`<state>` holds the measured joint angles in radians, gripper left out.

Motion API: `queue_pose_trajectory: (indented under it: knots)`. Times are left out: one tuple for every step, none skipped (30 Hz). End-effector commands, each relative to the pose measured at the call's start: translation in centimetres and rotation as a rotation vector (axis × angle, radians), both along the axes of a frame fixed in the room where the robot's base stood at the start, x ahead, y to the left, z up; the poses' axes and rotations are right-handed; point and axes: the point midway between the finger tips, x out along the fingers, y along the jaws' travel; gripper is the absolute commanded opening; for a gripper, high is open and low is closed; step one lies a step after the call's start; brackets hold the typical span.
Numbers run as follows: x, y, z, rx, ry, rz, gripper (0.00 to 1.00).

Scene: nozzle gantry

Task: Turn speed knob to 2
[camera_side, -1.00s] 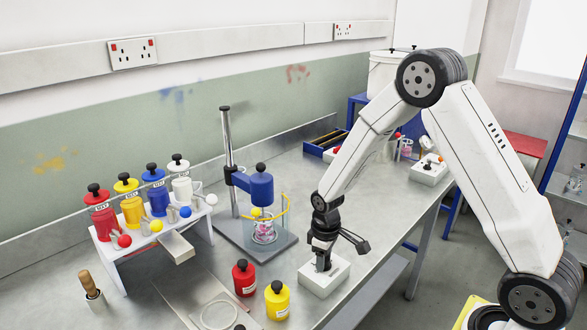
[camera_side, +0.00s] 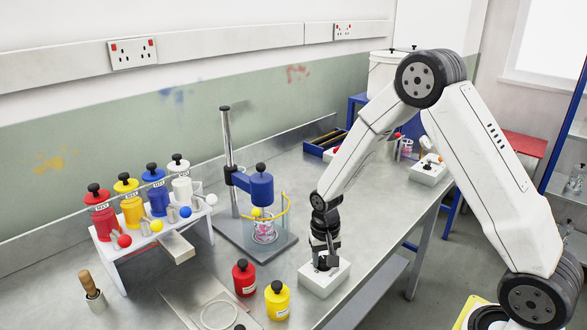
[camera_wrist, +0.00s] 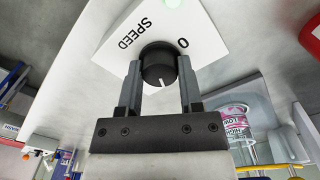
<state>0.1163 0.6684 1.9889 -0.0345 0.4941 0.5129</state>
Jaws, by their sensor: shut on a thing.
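The speed knob (camera_wrist: 158,66) is black and round with a white pointer line. It sits on a white box (camera_wrist: 122,40) lettered "SPEED", with a "0" printed beside the knob. In the wrist view my gripper (camera_wrist: 158,72) is shut on the knob, one finger on each side. The pointer line faces down toward my gripper's palm, away from the "0". The mark for 2 cannot be seen. In the side view my gripper (camera_side: 322,264) reaches straight down onto the white box (camera_side: 322,284), and hides most of the knob.
A blue mixer (camera_side: 261,190) over a glass beaker stands left of the box. A red bottle (camera_side: 244,280) and a yellow bottle (camera_side: 277,302) stand nearer. Another white box (camera_side: 428,172) is at the far right. The table's front edge runs close beside the speed box.

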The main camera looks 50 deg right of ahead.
Motion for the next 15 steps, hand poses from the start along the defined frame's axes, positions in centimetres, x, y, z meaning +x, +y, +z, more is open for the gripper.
queue_pose_trajectory:
  knots:
    - [0.18, -0.01, 0.07, -0.001, -0.006, -0.020, 0.00]
    - [0.18, -0.01, 0.08, 0.000, -0.005, -0.033, 0.00]
    - [0.18, -0.01, 0.08, 0.000, -0.006, -0.045, 0.00]
    - [0.18, -0.01, 0.08, 0.000, -0.006, -0.054, 0.00]
    - [0.18, -0.01, 0.08, 0.000, -0.006, -0.062, 0.00]
    - [0.19, -0.03, 0.08, -0.001, -0.006, -0.069, 0.00]
    - [0.19, -0.03, 0.08, -0.001, -0.006, -0.073, 0.00]
    - [0.19, -0.03, 0.08, -0.001, -0.006, -0.077, 0.00]
    - [0.19, -0.03, 0.08, -0.001, -0.006, -0.081, 0.00]
    - [0.19, -0.03, 0.08, -0.001, -0.006, -0.083, 0.00]
    - [0.19, -0.03, 0.08, -0.001, -0.006, -0.084, 0.00]
    - [0.19, -0.03, 0.08, -0.001, -0.006, -0.085, 0.00]
    - [0.19, -0.03, 0.08, -0.001, -0.006, -0.085, 0.00]
    - [0.19, -0.04, 0.08, -0.001, -0.006, -0.085, 0.00]
    - [0.19, -0.04, 0.08, -0.001, -0.006, -0.085, 0.00]
